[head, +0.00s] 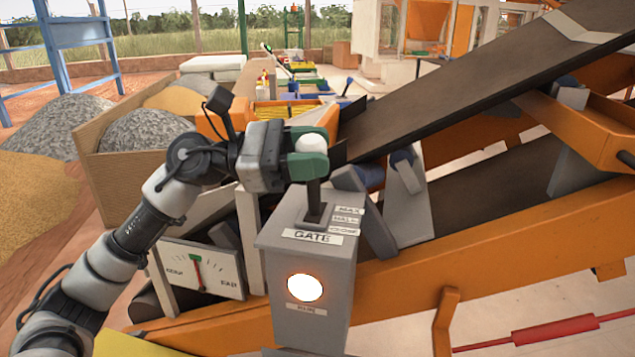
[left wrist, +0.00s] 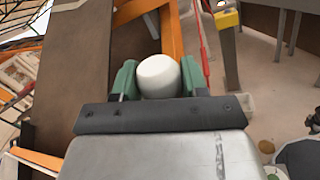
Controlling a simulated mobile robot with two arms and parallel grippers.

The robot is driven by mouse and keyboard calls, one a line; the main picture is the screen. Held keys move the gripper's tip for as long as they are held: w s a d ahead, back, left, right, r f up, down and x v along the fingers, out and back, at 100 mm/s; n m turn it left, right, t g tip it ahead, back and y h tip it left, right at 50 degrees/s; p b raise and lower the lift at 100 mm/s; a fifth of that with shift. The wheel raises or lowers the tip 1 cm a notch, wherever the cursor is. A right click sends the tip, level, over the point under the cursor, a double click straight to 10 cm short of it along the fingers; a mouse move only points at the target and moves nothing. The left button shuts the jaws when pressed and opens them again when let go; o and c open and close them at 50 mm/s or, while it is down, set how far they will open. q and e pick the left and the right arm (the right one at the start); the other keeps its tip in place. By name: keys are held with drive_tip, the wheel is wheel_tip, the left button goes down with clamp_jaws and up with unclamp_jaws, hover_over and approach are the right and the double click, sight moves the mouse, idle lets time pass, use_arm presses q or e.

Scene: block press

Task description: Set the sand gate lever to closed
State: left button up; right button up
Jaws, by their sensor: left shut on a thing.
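The sand gate lever has a white knob (head: 310,143) on a dark stem that rises from a slot on top of a grey box marked GATE (head: 305,250). My left gripper (head: 308,158) has its green fingers shut around the knob. In the left wrist view the white knob (left wrist: 158,76) sits between the green fingertips. The stem looks close to upright. Small labels (head: 347,220) run beside the slot, the far one reading MAX; the nearest is too small to read surely. A round lamp (head: 304,288) glows on the box front. My right gripper is not in view.
A dial gauge (head: 199,268) with a needle stands left of the box. A dark conveyor belt (head: 470,85) on an orange frame slopes up to the right behind it. Grey gravel (head: 145,130) and yellow sand fill bays at the left.

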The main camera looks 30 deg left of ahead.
use_arm(q)
drive_tip(key=shift+s+d+f+m+g+h+b, duration=0.15)
drive_tip(key=shift+s+m+b, duration=0.35)
drive_tip(key=shift+b, duration=0.3)
drive_tip(key=shift+s+d+f+m+g+h+b, duration=0.1)
drive_tip(key=shift+s+d+f+m+b, duration=0.1)
drive_tip(key=shift+s+m+b, duration=0.5)
drive_tip(key=shift+s+d+f+m+g+h+b, duration=0.15)
drive_tip(key=shift+s+m+b, duration=0.2)
drive_tip(key=shift+b, duration=0.55)
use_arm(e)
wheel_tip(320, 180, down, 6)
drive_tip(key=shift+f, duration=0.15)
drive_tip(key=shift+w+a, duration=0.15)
use_arm(q)
drive_tip(key=o, duration=1.3)
drive_tip(key=shift+s, duration=0.1)
drive_tip(key=b+v, duration=0.4)
drive_tip(key=v, duration=0.6)
drive_tip(key=shift+s+a+b, duration=0.25)
drive_tip(key=shift+a+b, duration=0.1)
drive_tip(key=shift+b, duration=0.05)
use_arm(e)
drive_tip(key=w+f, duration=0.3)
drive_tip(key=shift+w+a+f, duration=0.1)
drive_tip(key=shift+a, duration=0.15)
